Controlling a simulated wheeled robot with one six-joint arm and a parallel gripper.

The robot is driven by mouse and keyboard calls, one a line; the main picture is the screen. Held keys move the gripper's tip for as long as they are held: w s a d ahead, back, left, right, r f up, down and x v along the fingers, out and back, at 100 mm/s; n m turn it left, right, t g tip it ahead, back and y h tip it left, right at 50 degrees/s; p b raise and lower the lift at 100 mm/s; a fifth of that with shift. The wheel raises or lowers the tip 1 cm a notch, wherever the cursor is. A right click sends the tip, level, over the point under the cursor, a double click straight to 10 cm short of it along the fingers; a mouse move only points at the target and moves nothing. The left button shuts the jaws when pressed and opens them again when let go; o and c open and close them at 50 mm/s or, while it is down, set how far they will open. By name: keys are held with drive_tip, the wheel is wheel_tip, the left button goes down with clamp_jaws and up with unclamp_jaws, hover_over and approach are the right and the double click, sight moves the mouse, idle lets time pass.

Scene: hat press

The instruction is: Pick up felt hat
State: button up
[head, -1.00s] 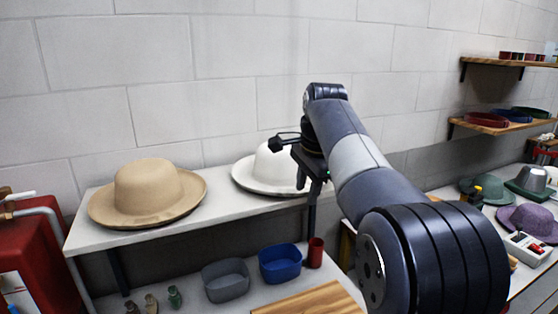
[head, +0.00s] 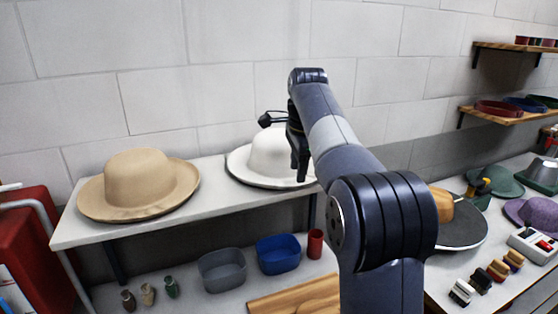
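A tan felt hat (head: 138,182) sits upright on the left part of the upper white shelf. A white felt hat (head: 264,160) sits on the same shelf to its right. My gripper (head: 299,168) is at the white hat's right side, in front of part of its brim and crown. Its fingers are seen nearly edge-on, so I cannot tell how far apart they are or whether they touch the hat. My arm hides the space just right of the white hat.
The white shelf (head: 100,232) stands over a lower surface with a grey bin (head: 222,270), a blue bin (head: 278,254), a red cup (head: 315,244) and small bottles. A side table at right holds a green hat (head: 494,180), a purple hat (head: 532,213) and several brushes. Wall shelves (head: 508,114) are at upper right.

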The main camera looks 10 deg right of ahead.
sight(294, 183)
drive_tip(key=shift+a+p+x, duration=0.15)
drive_tip(key=shift+p+x, duration=0.05)
drive_tip(key=shift+x, duration=1)
drive_tip(key=shift+a+p+x, duration=0.1)
drive_tip(key=shift+p+x, duration=0.05)
drive_tip(key=shift+x, duration=1.1)
drive_tip(key=shift+w, duration=0.2)
drive_tip(key=shift+c, duration=0.6)
drive_tip(key=shift+r, duration=0.1)
clamp_jaws()
